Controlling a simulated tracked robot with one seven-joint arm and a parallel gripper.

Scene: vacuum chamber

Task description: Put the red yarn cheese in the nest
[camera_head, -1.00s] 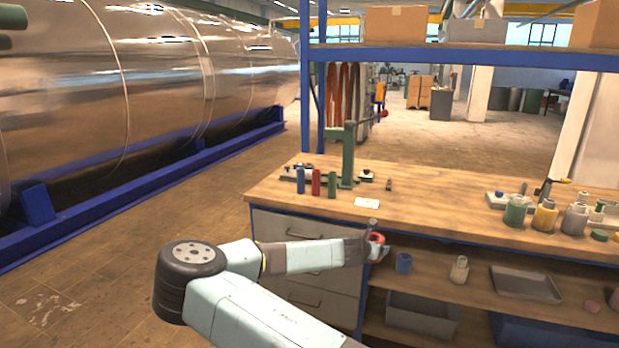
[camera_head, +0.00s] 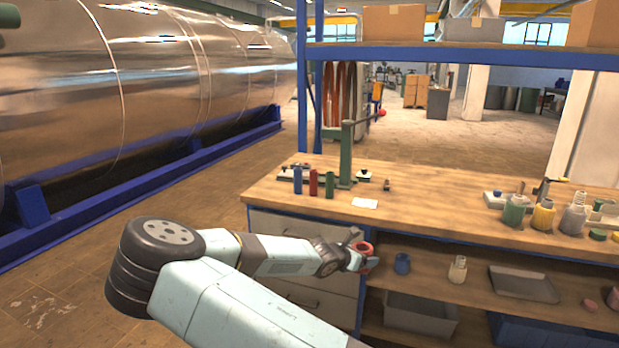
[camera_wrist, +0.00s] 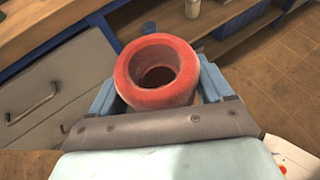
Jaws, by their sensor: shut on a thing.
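The red yarn cheese (camera_head: 363,247) is a short, thick red ring with a round hole. My gripper (camera_head: 358,256) is shut on it and holds it in front of the bench, near the right end of the drawers and below the bench top. In the wrist view the cheese (camera_wrist: 140,97) sits between the two blue-grey fingers of my gripper (camera_wrist: 160,88), its open end facing the camera. I cannot make out which thing is the nest.
The wooden bench top (camera_head: 420,215) carries a green stand (camera_head: 346,155), blue, red and green cylinders at left, and several bottles at right. The lower shelf holds a blue cup (camera_head: 402,263), a pale bottle (camera_head: 457,269) and a grey tray (camera_head: 522,285). Floor at left is clear.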

